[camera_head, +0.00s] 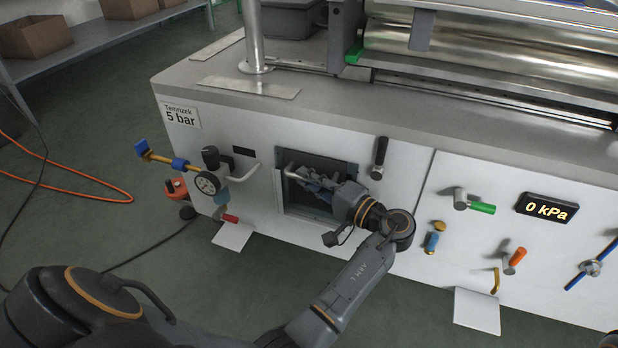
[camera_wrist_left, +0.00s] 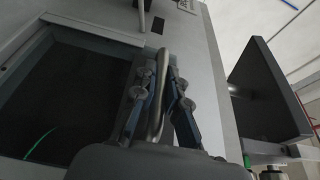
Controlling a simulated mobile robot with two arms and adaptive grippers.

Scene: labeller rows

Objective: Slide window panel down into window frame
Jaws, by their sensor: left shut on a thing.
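The window frame (camera_head: 280,200) is a square, pale-edged opening in the white front of the machine. It also shows at the left of the wrist view (camera_wrist_left: 22,60). A dark pane (camera_wrist_left: 65,95), which looks like the window panel, fills this area. My gripper and arm hide part of it in the head view, so its exact height in the frame cannot be told. My left gripper (camera_head: 305,181) is in front of the opening. In the wrist view its fingers (camera_wrist_left: 158,95) are shut on a bent metal bar handle (camera_wrist_left: 162,62). My right gripper is not in view.
A pressure gauge (camera_head: 207,183) with valves stands left of the opening. A black handle (camera_head: 379,158) sticks out just right of it. Further right are a green-tipped lever (camera_head: 474,203) and a 0 kPa display (camera_head: 546,208). The floor at left is mostly clear, with an orange hose (camera_head: 75,181).

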